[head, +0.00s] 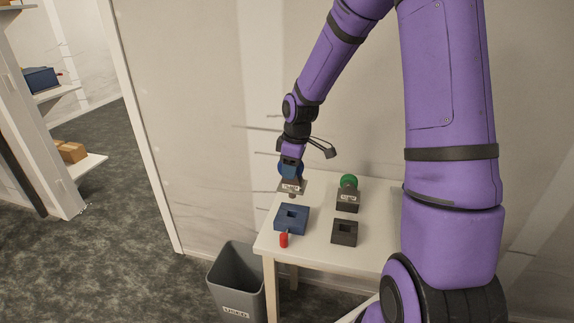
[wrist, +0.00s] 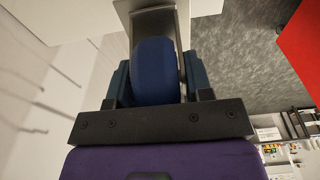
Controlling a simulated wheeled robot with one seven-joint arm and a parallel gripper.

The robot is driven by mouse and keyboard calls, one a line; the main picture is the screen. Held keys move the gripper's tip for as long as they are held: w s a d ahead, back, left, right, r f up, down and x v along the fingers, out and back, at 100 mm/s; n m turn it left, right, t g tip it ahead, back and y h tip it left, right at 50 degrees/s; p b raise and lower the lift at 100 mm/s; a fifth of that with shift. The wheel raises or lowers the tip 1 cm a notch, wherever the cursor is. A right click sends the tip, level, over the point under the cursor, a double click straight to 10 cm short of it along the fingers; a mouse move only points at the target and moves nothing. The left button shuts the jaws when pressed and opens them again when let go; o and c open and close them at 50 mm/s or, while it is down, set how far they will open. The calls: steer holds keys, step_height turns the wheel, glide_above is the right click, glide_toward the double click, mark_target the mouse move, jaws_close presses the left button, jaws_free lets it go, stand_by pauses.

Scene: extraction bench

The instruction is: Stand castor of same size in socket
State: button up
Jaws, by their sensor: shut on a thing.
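My gripper (head: 291,166) is shut on a castor with a blue wheel (wrist: 155,72). The castor hangs wheel up, with its grey plate (head: 292,186) below the jaws and a short stem under it. It is held in the air above the back of the table, just behind a blue block (head: 281,222) with a square socket. A dark grey block (head: 344,241) with a square socket lies to its right. A second castor with a green wheel (head: 348,181) sits on a dark labelled block (head: 347,202) behind that. Relative socket sizes are hard to tell.
A red cylinder (head: 284,240) stands at the front of the white table (head: 315,254), close before the blue block. A grey bin (head: 236,284) stands on the floor at the table's left front. A wall is close behind the table. Shelves (head: 52,93) stand far left.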

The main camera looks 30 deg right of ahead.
mark_target(291, 197)
stand_by(0.3)
steer(key=shift+f, duration=2.9)
steer(key=shift+f, duration=2.5)
steer(key=o, duration=1.2)
steer(key=shift+r, duration=0.15)
steer(key=r, duration=0.6)
steer(key=d+r, duration=0.1)
steer(key=r, duration=0.2)
steer(key=shift+s+r, duration=0.3)
steer(key=shift+s, duration=0.1)
steer(key=shift+r, duration=0.45)
